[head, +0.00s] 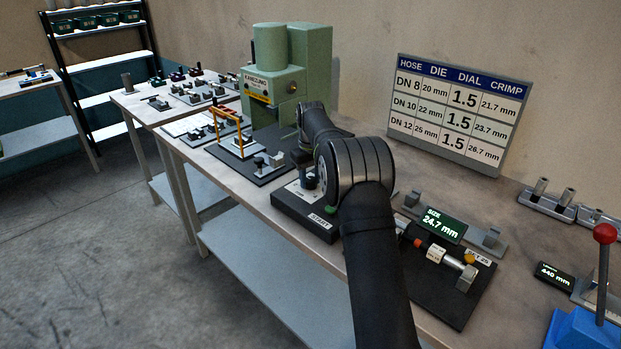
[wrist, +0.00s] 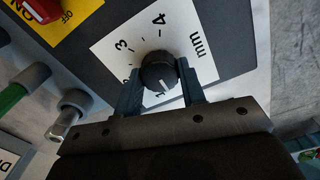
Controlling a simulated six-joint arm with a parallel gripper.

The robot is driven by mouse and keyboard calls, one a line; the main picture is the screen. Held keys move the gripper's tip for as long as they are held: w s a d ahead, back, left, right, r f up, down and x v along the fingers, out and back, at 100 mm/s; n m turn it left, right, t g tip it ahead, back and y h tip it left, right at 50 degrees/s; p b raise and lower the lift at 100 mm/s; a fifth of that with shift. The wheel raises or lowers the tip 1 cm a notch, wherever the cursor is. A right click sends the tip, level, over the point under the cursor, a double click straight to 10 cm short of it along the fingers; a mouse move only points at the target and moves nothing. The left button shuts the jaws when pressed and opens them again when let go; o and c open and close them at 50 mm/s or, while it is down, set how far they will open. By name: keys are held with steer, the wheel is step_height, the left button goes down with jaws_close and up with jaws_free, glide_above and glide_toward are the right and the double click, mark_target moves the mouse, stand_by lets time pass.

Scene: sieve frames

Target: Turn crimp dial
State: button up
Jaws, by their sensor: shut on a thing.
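The crimp dial (wrist: 158,68) is a round black knob with a white pointer line, on a white face marked with numbers and "mm" in the wrist view. My gripper (wrist: 160,88) is shut on the dial, one finger on each side of it. The pointer line is towards the gripper side, near a partly hidden mark.
A green press (head: 285,75) stands behind. A wall chart (head: 459,112) lists hose, die, dial and crimp values. A size display (head: 444,224) reads 24.7 mm. In the wrist view a red switch (wrist: 42,10) and a green button (wrist: 12,97) lie left of the dial.

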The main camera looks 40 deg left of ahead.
mark_target(310, 179)
stand_by(0.3)
steer(key=o, duration=1)
step_height(310, 179, up, 17)
steer(key=shift+r, duration=0.2)
stand_by(0.4)
step_height(310, 179, down, 18)
steer(key=shift+r, duration=0.25)
stand_by(0.4)
steer(key=shift+r, duration=0.15)
